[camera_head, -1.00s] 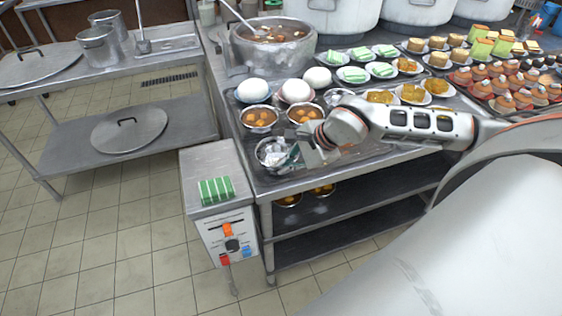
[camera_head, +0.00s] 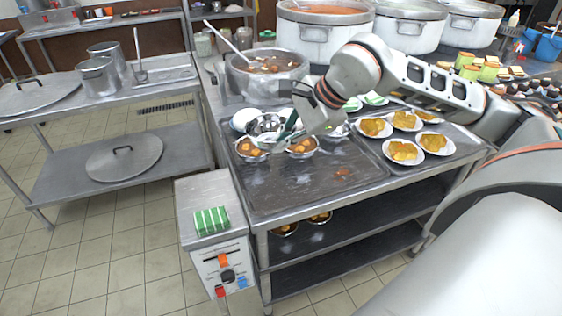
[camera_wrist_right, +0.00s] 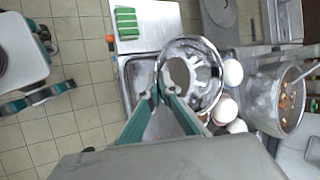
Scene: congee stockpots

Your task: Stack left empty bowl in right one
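The left empty bowl (camera_head: 263,124) is a shiny metal bowl, held above the tray in my right gripper (camera_head: 287,130). In the right wrist view the bowl (camera_wrist_right: 208,92) faces the camera with its near rim between the teal fingertips (camera_wrist_right: 158,95). The right empty bowl (camera_head: 340,131) appears as a metal rim just right of the gripper in the head view, mostly hidden by it. In the right wrist view I cannot pick it out.
Two bowls of orange food (camera_head: 250,149) stand beneath and beside the held bowl. White eggs or domes (camera_wrist_right: 232,72) and a large stockpot (camera_head: 268,80) lie behind. Plates of yellow food (camera_head: 404,151) are to the right.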

